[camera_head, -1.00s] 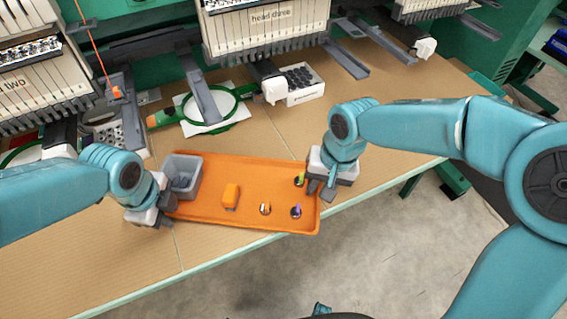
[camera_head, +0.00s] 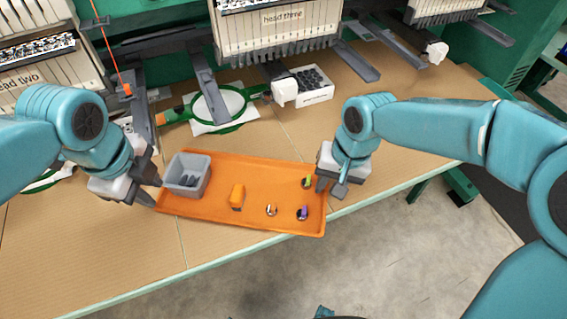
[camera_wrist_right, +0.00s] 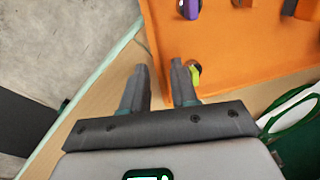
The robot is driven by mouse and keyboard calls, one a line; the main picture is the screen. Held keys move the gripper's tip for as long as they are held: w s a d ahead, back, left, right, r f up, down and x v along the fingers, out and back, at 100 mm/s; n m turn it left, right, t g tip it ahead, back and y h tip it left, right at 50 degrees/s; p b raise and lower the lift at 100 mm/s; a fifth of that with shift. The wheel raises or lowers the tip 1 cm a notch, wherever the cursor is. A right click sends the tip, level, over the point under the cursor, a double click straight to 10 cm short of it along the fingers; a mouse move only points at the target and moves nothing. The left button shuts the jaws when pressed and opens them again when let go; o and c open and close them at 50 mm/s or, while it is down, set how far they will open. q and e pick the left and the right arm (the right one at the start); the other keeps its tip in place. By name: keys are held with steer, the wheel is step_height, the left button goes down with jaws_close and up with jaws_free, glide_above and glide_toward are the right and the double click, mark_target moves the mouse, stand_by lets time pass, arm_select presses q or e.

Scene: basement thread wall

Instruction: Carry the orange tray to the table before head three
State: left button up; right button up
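The orange tray (camera_head: 265,183) lies on the table (camera_head: 130,250) near its front edge, below the machine head labelled "head three" (camera_head: 283,17). It carries a grey bin (camera_head: 203,179) with dark pieces, an orange block (camera_head: 237,197) and three small items with white, purple and green parts. My left gripper (camera_head: 148,192) is at the tray's left end, beside the bin, its fingers apart. My right gripper (camera_head: 329,190) is at the tray's right end. In the right wrist view its fingers (camera_wrist_right: 158,82) are apart, with the tray's edge (camera_wrist_right: 152,40) between or just beyond them.
A green hoop (camera_head: 222,107) and a white box of dark pieces (camera_head: 305,85) lie behind the tray. A white-tipped machine arm (camera_head: 285,92) hangs near the box. The table is bare at front left and right of my right gripper.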

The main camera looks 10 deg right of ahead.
step_height(320, 180, up, 10)
steer(key=d, duration=0.1)
steer(key=shift+s+d, duration=0.3)
steer(key=shift+d, duration=0.05)
steer(key=shift+f, duration=0.1)
